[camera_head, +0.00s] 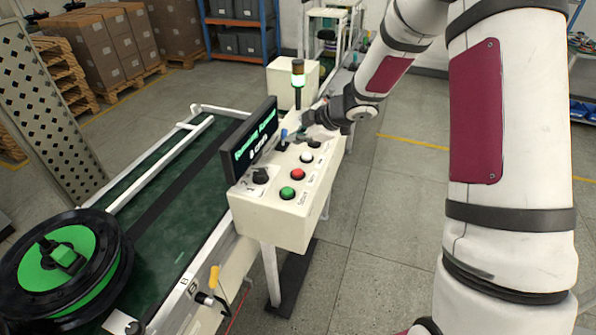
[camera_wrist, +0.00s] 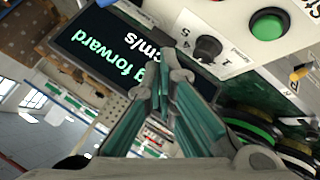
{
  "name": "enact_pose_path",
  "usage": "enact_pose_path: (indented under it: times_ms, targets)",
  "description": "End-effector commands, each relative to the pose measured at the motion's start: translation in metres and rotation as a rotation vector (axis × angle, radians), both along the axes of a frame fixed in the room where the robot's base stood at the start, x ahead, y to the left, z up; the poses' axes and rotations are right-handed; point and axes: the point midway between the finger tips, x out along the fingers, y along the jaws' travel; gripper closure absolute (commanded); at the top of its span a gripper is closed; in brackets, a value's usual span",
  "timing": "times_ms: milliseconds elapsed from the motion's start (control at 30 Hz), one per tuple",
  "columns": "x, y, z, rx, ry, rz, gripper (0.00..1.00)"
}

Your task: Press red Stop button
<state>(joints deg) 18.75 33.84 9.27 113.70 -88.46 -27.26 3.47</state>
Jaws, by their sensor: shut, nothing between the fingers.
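The red button (camera_head: 298,174) sits on the sloped top of a white control box (camera_head: 262,216), between a green button (camera_head: 287,192) and a white button (camera_head: 307,157). My gripper (camera_head: 283,141) is shut and empty over the far part of the box, beyond the red button and apart from it. In the wrist view my gripper (camera_wrist: 167,78) has its fingers together near a black knob (camera_wrist: 207,48), with the green button (camera_wrist: 267,25) at upper right. I cannot make out the red button clearly in the wrist view.
A display (camera_head: 254,141) with green text stands along the box's left edge. A signal lamp (camera_head: 298,80) rises behind. A green conveyor (camera_head: 165,215) with a black and green wheel (camera_head: 65,262) lies left. Open floor (camera_head: 385,215) is right of the box.

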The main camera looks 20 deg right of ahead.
Motion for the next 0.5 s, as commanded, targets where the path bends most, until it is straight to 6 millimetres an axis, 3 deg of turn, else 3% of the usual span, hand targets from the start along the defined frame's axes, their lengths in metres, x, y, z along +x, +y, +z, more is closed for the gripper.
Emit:
enact_pose_path:
  times_ms: [500]
  targets:
    - [0.003,-0.001,-0.043,0.0,0.001,-0.002,1.0]
